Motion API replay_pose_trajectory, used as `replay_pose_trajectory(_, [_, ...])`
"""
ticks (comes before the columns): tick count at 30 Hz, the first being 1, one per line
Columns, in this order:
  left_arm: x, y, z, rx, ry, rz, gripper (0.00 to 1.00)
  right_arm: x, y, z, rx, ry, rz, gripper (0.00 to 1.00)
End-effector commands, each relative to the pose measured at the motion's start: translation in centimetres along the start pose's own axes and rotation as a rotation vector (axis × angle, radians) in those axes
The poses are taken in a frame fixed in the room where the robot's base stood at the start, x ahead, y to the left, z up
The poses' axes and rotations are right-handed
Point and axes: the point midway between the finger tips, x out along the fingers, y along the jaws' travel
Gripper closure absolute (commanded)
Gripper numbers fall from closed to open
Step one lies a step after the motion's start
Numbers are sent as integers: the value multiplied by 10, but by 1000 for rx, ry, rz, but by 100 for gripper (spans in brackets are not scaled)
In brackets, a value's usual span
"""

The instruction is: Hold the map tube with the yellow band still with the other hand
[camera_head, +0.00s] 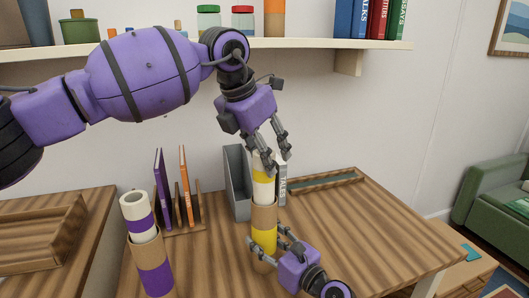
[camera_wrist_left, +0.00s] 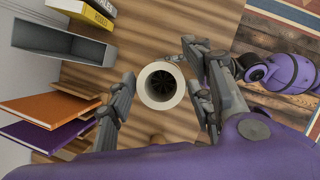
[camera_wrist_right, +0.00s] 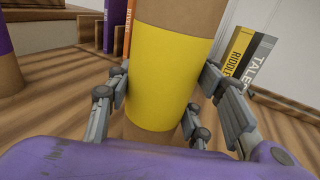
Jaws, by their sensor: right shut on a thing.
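The map tube with the yellow band (camera_head: 263,238) stands upright on the table. Its lower body is brown cardboard with a wide yellow band, and a narrower white part with yellow rises from its top. My right gripper (camera_head: 265,246) is shut on the tube, its fingers on both sides of the yellow band (camera_wrist_right: 165,75). My left gripper (camera_head: 277,166) is at the tube's top, pointing down. In the left wrist view the white open end (camera_wrist_left: 161,86) lies between its spread fingers, with gaps visible at both sides.
A second tube with purple bands (camera_head: 153,262) stands at the left. Behind are a book rack with purple and orange books (camera_head: 185,187), a grey file holder (camera_head: 237,182) and a shallow tray (camera_head: 325,181). A shelf (camera_head: 300,43) overhangs the back. The table's right side is clear.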

Motion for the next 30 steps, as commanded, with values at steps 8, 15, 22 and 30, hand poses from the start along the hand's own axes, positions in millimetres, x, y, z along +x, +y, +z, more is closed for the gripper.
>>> replay_pose_trajectory(8, [0, 0, 0, 0, 0, 0, 40, 0, 0, 0, 0, 0, 0, 78])
replay_pose_trajectory(15, [-14, 0, 1, 0, -3, 0, 40, 0, 0, 0, 0, 0, 0, 78])
replay_pose_trajectory(22, [-61, 0, 1, 0, -3, 1, 40, 0, 0, 0, 0, 0, 0, 78])
replay_pose_trajectory(30, [-108, 0, 0, -1, -1, 0, 40, 0, 0, 0, 0, 0, 0, 78])
